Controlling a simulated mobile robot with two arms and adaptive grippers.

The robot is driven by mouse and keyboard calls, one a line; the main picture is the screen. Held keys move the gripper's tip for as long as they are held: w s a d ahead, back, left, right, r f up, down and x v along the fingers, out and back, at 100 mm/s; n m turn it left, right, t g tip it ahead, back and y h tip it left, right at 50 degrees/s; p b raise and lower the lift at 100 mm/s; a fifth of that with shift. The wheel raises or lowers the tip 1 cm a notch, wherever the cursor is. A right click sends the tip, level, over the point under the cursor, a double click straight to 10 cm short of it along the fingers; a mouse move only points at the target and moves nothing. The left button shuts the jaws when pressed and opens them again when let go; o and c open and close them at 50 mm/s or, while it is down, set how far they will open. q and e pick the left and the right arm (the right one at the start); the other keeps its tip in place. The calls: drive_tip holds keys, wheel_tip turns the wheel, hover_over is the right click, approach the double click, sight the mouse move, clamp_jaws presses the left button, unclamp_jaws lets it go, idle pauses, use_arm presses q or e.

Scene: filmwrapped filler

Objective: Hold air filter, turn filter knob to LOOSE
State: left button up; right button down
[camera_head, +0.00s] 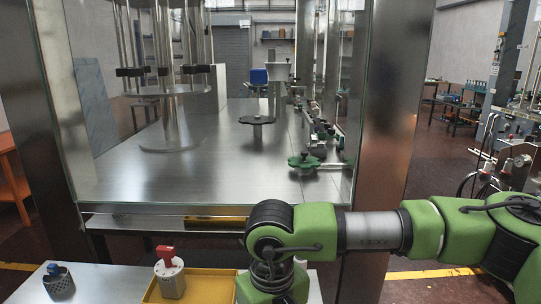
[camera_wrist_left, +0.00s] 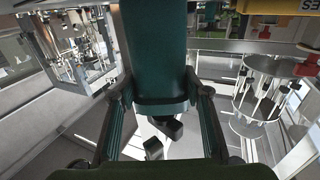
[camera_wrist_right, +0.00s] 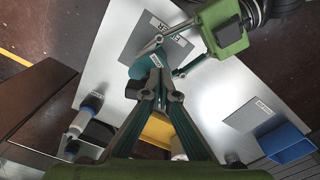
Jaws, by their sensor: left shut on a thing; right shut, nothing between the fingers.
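A dark teal body, apparently the air filter (camera_wrist_left: 158,45), fills the upper middle of the left wrist view. My left gripper (camera_wrist_left: 158,88) is shut on it, one finger on each side. A black band crosses its lower end, and small black parts (camera_wrist_left: 168,128) show below; I cannot tell what they are. In the right wrist view the teal body (camera_wrist_right: 147,66) lies between my left gripper's fingers. My right gripper (camera_wrist_right: 160,80) is shut and empty, its tips close to the teal body. I cannot tell whether they touch. The knob and its setting are not readable. The head view shows neither gripper.
A yellow tray (camera_head: 203,284) holds a grey canister (camera_head: 169,280) with a red top. A dark perforated container (camera_head: 60,284) stands left of it. A blue bin (camera_wrist_right: 288,143) stands on the white table (camera_wrist_right: 215,95). A glass-fronted metal machine stands behind.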

drive_tip(key=shift+d, duration=0.3)
drive_tip(key=shift+w+d, duration=0.25)
drive_tip(key=shift+d, duration=0.2)
drive_tip(key=shift+w+d, duration=0.45)
drive_tip(key=shift+d, duration=0.1)
drive_tip(key=shift+w, duration=0.1)
drive_tip(key=shift+d, duration=0.15)
wheel_tip(320, 180, up, 6)
drive_tip(key=shift+s+d, duration=0.2)
drive_tip(key=shift+s, duration=0.1)
idle(0.6)
